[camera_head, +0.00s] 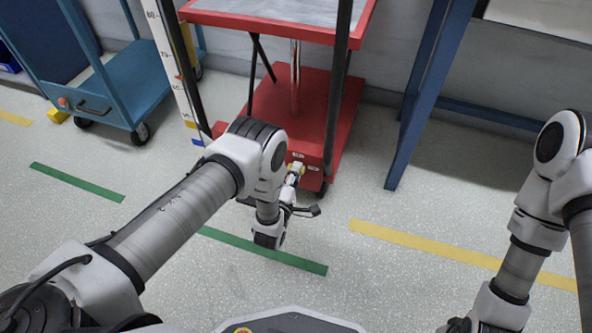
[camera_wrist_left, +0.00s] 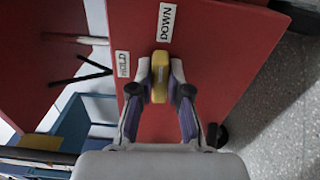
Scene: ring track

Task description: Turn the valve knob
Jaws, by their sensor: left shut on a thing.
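The valve knob (camera_head: 297,168) is yellow and sits on the front end of the red cart's lower base. In the left wrist view the knob (camera_wrist_left: 160,78) is between the fingertips, beside labels reading "HOLD" and "DOWN". My left gripper (camera_head: 292,178) is shut on the knob; its fingers (camera_wrist_left: 160,83) touch it from both sides. The left arm partly hides the cart's base in the head view.
The red cart (camera_head: 262,19) stands against the wall. A blue trolley (camera_head: 140,80) is at the left and a blue frame leg (camera_head: 425,95) at the right. Green and yellow floor stripes (camera_head: 440,248) cross the open grey floor.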

